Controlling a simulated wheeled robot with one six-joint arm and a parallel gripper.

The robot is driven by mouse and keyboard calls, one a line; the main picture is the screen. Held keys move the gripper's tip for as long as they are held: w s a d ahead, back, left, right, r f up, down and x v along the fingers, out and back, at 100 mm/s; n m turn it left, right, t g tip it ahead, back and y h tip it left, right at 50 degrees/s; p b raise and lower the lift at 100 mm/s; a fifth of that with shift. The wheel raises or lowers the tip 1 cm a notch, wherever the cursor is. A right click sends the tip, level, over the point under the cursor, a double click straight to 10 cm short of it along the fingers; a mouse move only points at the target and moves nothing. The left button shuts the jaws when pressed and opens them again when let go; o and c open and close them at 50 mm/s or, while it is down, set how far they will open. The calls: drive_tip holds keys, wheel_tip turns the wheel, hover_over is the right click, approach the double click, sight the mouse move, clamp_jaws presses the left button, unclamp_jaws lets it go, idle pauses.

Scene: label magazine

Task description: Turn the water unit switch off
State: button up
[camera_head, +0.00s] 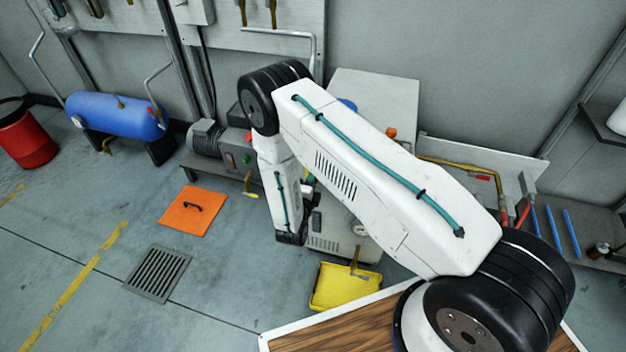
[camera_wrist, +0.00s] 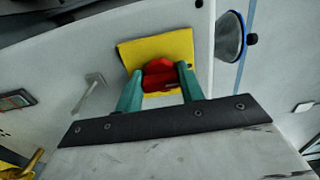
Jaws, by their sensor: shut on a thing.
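In the wrist view, a red rotary switch (camera_wrist: 158,66) sits on a yellow square plate (camera_wrist: 181,44) on a pale grey panel (camera_wrist: 216,100). My gripper (camera_wrist: 160,80) has its two green fingers shut on the red switch, one on each side. The switch's handle angle is partly hidden by the fingers. In the head view, my arm reaches over to the front of the pale grey cabinet (camera_head: 372,100), and the arm hides the switch and the gripper's fingertips there.
A round gauge (camera_wrist: 231,38) is right of the yellow plate. A yellow tray (camera_head: 335,287) is on the floor below the cabinet. An orange floor plate (camera_head: 193,211) and a drain grate (camera_head: 157,273) lie left. A motor unit (camera_head: 222,145) stands left of my arm.

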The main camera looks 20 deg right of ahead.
drive_tip(key=shift+a, duration=0.1)
drive_tip(key=o, duration=1)
drive_tip(key=shift+a, duration=0.1)
drive_tip(key=shift+s, duration=0.1)
drive_tip(key=v, duration=0.7)
drive_tip(key=shift+s, duration=0.25)
drive_tip(key=shift+a, duration=0.15)
